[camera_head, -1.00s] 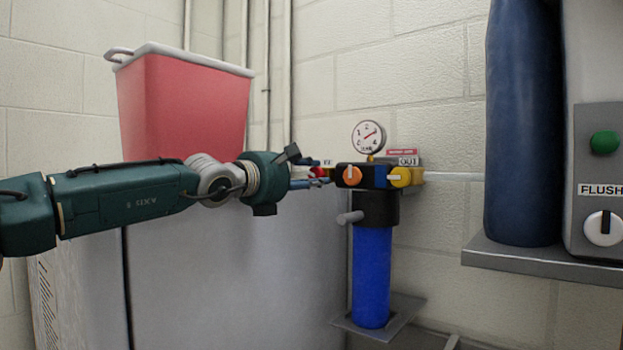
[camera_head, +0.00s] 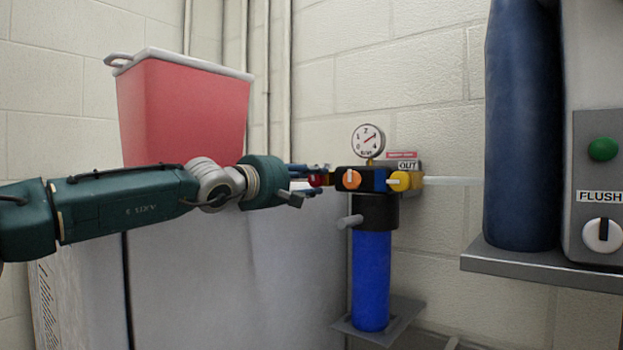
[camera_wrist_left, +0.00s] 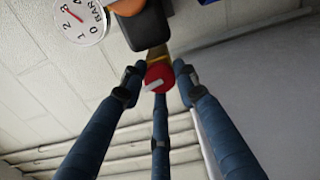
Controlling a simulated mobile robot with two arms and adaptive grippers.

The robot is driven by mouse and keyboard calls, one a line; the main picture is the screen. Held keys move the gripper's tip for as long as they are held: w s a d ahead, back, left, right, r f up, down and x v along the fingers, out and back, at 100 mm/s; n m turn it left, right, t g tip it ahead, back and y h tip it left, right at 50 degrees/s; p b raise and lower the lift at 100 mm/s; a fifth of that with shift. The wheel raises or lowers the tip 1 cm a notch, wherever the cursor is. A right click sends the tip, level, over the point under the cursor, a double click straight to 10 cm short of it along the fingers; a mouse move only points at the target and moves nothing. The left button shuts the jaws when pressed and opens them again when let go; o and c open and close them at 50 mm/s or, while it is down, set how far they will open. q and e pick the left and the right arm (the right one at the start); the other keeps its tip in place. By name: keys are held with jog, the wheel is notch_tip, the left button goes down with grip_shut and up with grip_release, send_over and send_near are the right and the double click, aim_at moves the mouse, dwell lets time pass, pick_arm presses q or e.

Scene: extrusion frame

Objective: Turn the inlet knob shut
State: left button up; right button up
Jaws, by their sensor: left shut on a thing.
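The inlet knob is a red knob with a white pointer mark; it shows small at the left end of the filter unit's valve block in the head view (camera_head: 316,181). In the left wrist view the red knob (camera_wrist_left: 157,73) sits between my three blue fingertips. My left gripper (camera_head: 322,178) reaches in from the left and is shut on the red knob, partly hiding it in the head view. The right gripper is out of view.
An orange knob (camera_head: 351,179) and a yellow knob (camera_head: 400,181) sit to the right on the block. A gauge (camera_head: 368,140) stands above, a blue filter bowl (camera_head: 371,280) hangs below. A red bin (camera_head: 190,110) stands behind my arm. A shelf (camera_head: 540,268) is right.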

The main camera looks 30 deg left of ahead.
pick_arm(q)
jog(key=shift+f+m, duration=0.25)
jog(key=shift+m, duration=0.85)
jog(key=o, duration=1.2)
jog(key=shift+a+r, duration=0.1)
jog(key=shift+c, duration=0.2)
jog(key=shift+a, duration=0.1)
jog(key=shift+r, duration=0.1)
jog(key=shift+s, duration=0.3)
jog(key=s, duration=1.1)
jog(key=shift+s+a, duration=0.15)
jog(key=shift+a, duration=0.3)
